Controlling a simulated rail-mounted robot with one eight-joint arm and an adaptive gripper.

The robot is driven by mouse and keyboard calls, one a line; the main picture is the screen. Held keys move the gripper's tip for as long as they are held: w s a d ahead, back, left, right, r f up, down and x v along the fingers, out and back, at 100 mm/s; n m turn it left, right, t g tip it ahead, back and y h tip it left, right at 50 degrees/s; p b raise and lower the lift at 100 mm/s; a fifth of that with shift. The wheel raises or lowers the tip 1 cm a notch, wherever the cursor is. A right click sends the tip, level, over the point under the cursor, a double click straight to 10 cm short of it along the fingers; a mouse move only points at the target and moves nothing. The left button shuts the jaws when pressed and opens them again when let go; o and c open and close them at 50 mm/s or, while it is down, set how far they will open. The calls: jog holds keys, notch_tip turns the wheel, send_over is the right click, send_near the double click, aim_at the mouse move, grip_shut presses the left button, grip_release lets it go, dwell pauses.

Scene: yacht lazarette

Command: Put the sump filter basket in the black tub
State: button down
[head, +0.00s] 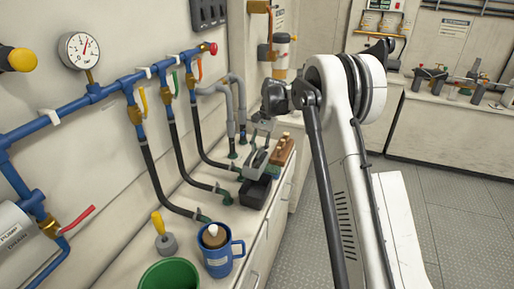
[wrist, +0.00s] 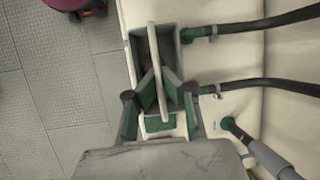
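The sump filter basket (head: 257,160) is a grey open box with an arched handle. It hangs beneath my gripper (head: 265,127), over or just above the black tub (head: 255,192) on the counter. In the wrist view the pale handle (wrist: 158,50) runs between the green-padded fingers of my gripper (wrist: 162,92), which look closed on it. The basket (wrist: 138,48) shows below the fingers there. Whether its underside touches the tub is hidden.
Brown bottles (head: 281,150) stand behind the tub. Black hoses (head: 205,160) with green ends run to the counter on its left. A blue mug (head: 218,262) and a green bucket (head: 170,275) stand nearer. The floor (head: 430,200) lies right of the counter.

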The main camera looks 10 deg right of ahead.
jog(key=shift+w+a, duration=0.1)
jog(key=shift+w, duration=0.05)
dwell(0.3)
jog(key=shift+f+h+b, duration=0.25)
jog(key=shift+h+b, duration=0.05)
jog(key=shift+b, duration=0.05)
jog(key=shift+f+b, duration=4.4)
jog(key=shift+f, duration=2.1)
jog(key=shift+f+b, duration=0.55)
jog(key=shift+f, duration=0.15)
jog(key=c, duration=2.5)
grip_release()
jog(key=o, duration=0.5)
jog(key=v, duration=1.2)
jog(key=shift+w, duration=0.1)
